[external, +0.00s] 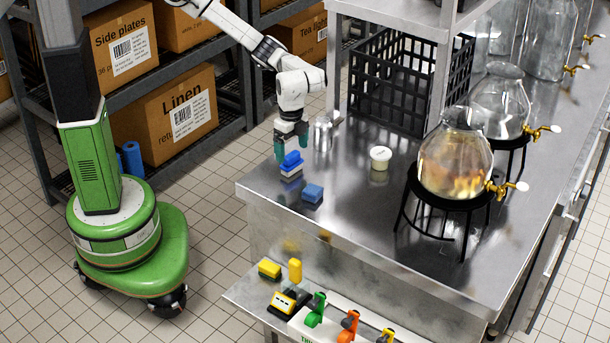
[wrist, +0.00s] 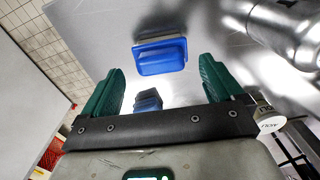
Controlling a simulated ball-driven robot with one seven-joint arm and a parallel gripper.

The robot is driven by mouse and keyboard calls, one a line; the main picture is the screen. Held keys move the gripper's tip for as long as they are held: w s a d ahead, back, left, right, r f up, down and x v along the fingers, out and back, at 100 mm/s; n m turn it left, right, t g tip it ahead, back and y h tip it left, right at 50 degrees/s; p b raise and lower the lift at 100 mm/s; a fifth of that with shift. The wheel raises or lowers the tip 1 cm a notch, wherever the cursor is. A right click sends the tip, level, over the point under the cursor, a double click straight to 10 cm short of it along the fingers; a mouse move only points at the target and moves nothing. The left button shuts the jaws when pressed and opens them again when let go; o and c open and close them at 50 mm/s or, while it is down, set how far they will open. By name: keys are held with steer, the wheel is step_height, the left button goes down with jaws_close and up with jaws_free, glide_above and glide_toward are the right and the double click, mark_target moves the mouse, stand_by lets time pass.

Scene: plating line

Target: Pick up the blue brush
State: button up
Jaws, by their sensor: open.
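The blue brush (external: 291,160), a blue top over a pale lower part, rests near the left edge of the metal table in the external view. In the wrist view the brush (wrist: 160,58) lies just past the fingertips, roughly centred between them, with a beige edge at its far side. My gripper (external: 291,143) is open and empty, pointing down just above the brush. Its two green fingers also show in the wrist view (wrist: 161,72), apart from the brush. How much height separates fingers and brush is hard to tell.
A blue sponge-like block (external: 313,194) lies close in front of the brush; it shows in the wrist view (wrist: 148,101). A black crate (external: 410,85) and glass dispensers (external: 455,150) stand farther away.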

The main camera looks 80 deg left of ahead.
mark_target(292, 154)
steer(key=shift+a+f, duration=0.1)
steer(key=shift+f, duration=1.4)
steer(key=c, duration=0.9)
steer(key=shift+r, duration=0.15)
